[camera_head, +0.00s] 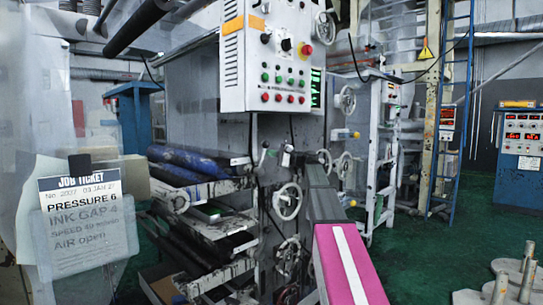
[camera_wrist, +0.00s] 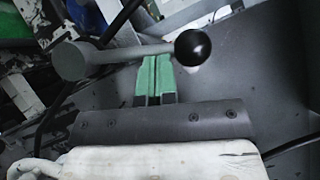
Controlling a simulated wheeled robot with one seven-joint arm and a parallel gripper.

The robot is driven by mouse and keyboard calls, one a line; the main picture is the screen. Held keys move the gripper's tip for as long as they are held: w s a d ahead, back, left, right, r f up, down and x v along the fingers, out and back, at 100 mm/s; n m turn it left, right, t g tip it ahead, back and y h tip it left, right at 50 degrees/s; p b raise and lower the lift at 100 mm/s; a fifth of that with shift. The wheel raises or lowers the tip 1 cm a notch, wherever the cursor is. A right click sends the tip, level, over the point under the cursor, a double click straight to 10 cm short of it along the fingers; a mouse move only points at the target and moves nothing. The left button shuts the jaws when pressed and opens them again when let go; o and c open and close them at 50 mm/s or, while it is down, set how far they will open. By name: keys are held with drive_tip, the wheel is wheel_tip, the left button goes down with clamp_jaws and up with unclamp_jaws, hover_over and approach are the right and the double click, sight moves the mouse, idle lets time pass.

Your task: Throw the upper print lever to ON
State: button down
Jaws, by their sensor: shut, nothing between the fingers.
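A lever shows large in the wrist view: a grey round hub at the left, a grey bar (camera_wrist: 120,54) running right from it, and a black ball knob (camera_wrist: 193,47) at its right end. The bar lies nearly level in that picture. My gripper (camera_wrist: 155,62) has green fingers pressed together with nothing between them. Their tips are at the bar, a little left of the knob; I cannot tell whether they touch it. In the head view my arm reaches toward the machine front, where the lever is too small to make out surely. No ON mark is readable.
A white control box (camera_head: 272,55) with coloured buttons hangs above the work area. A handwheel (camera_head: 287,201) stands out below it. Blue rollers (camera_head: 190,160) lie at the left. A job ticket (camera_head: 82,222) is in the left foreground. Green floor (camera_head: 420,255) is open at the right.

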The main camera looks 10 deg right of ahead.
drive_tip(key=shift+s+a, duration=0.1)
drive_tip(key=s+a+n+h, duration=0.1)
drive_tip(key=s+a+r+n+h, duration=0.1)
drive_tip(key=n, duration=0.1)
drive_tip(key=a+n+g+h, duration=0.1)
drive_tip(key=n, duration=0.1)
drive_tip(key=shift+s+a+r, duration=0.35)
drive_tip(key=shift+s+a, duration=0.05)
drive_tip(key=shift+s+a+f+n+h, duration=0.2)
drive_tip(key=shift+s+a+n+h, duration=0.4)
drive_tip(key=shift+a+n, duration=0.2)
drive_tip(key=shift+s+a+f+n+h, duration=0.15)
drive_tip(key=shift+s+a+n+h, duration=0.45)
drive_tip(key=shift+a+n, duration=0.15)
drive_tip(key=shift+a, duration=0.1)
drive_tip(key=shift+w, duration=0.1)
